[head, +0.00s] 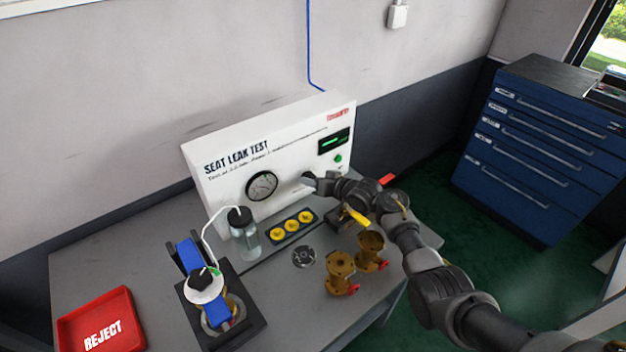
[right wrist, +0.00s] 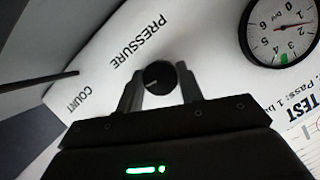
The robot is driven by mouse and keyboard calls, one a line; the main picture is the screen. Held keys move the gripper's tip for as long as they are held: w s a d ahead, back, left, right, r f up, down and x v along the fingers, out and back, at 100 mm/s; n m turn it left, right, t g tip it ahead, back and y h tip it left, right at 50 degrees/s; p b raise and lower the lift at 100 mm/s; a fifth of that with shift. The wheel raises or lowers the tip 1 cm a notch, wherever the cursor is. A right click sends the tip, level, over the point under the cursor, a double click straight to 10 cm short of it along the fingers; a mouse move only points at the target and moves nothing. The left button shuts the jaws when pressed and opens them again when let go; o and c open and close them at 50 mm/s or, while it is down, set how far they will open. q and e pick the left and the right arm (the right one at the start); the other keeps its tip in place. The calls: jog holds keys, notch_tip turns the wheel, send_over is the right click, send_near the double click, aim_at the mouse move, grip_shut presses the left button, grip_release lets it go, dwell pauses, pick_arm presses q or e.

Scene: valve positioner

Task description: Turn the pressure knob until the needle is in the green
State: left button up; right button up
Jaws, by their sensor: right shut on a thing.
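The black pressure knob (right wrist: 160,76) sits on the white panel under the word PRESSURE in the right wrist view. My right gripper (right wrist: 159,88) is shut on it, one finger on each side. In the head view my right gripper (head: 312,182) reaches the panel just right of the gauge and hides the knob. The round gauge (head: 262,186) shows large in the right wrist view (right wrist: 275,32), with a white face and a green band near its lower edge. Its thin red needle points right, near the 1 and 2, outside the green band. My left gripper is not in view.
The white test panel (head: 225,158) stands at the back of the grey table (head: 120,230). A clear bottle (head: 246,236), yellow parts in a tray (head: 292,226), brass valves (head: 340,272), a clamp fixture (head: 205,290) and a red REJECT tray (head: 70,335) are in front.

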jog(key=shift+m, duration=0.3)
dwell(0.4)
jog(key=o, duration=1)
jog(key=shift+d, duration=0.1)
jog(key=v, duration=0.7)
jog(key=shift+d, duration=0.2)
jog(key=shift+s, duration=0.1)
